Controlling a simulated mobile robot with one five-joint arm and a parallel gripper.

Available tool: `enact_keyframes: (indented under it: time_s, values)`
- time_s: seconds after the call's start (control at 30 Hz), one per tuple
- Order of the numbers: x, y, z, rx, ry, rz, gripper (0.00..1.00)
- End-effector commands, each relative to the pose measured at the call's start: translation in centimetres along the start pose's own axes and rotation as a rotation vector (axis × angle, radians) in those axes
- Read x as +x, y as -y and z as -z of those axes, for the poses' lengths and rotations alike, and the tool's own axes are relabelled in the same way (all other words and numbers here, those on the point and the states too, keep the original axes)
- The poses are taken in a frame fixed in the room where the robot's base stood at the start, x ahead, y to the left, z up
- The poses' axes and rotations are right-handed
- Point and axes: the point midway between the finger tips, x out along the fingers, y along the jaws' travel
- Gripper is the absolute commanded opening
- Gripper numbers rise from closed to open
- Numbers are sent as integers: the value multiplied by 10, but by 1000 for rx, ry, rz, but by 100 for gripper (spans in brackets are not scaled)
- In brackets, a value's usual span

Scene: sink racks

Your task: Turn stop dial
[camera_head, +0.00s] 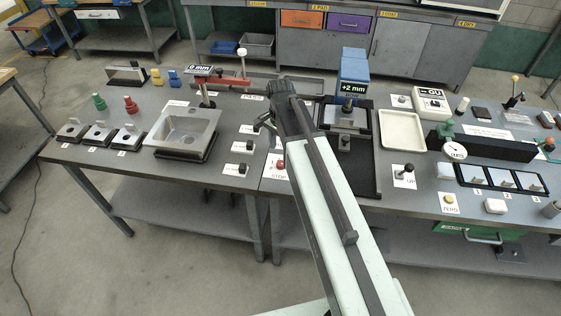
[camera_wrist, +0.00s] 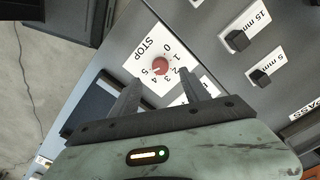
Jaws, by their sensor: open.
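The red stop dial (camera_wrist: 160,67) sits on a white card marked STOP, with numbers from 0 to 5 around one side. In the head view the red dial (camera_head: 281,165) shows just left of my arm, and part of its card is hidden by the arm. My gripper (camera_wrist: 161,77) is open and empty in the wrist view. Its two fingers stand apart on either side of the dial's lower part in the picture, with the dial beyond their tips. I cannot tell how high the fingers are above the bench. The dial's exact setting is too small to read.
A cream tray (camera_head: 402,131) lies farther right.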

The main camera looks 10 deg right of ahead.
Motion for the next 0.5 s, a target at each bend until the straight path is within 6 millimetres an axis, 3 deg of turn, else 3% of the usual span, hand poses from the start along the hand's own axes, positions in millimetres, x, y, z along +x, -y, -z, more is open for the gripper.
enact_keyframes:
  time_s: [0.3,0.5]
  values:
    - [57,0,-1,-2,0,0,54]
    - [76,0,-1,-3,0,0,54]
